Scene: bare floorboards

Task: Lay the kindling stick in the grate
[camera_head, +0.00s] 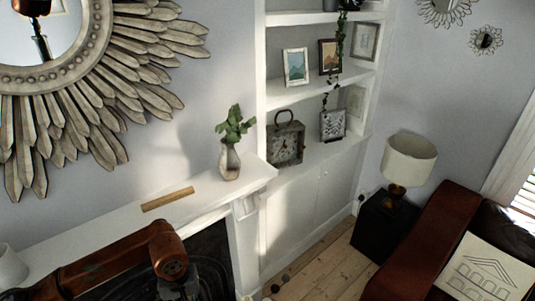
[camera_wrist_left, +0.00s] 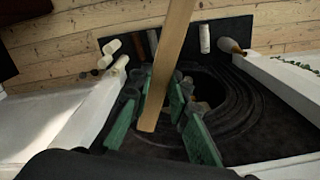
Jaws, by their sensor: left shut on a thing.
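A long, flat, pale wooden kindling stick (camera_wrist_left: 170,50) shows in the left wrist view. My left gripper (camera_wrist_left: 164,86), with green-padded fingers, is shut on it. The stick runs from the top edge of that view down between the fingers. In the wrist view a dark opening with curved ridges (camera_wrist_left: 245,100) lies beyond the fingers. The grate itself cannot be clearly told apart. My right gripper is not in view.
A white mantel (camera_head: 95,232) carries a flat wooden strip (camera_head: 167,199) and a vase with leaves (camera_head: 229,160). On the dark hearth slab (camera_wrist_left: 270,32) are a white cylinder (camera_wrist_left: 205,38) and a brown-and-white bottle-like thing (camera_wrist_left: 230,46). Pale cylinders (camera_wrist_left: 112,50) lie left.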

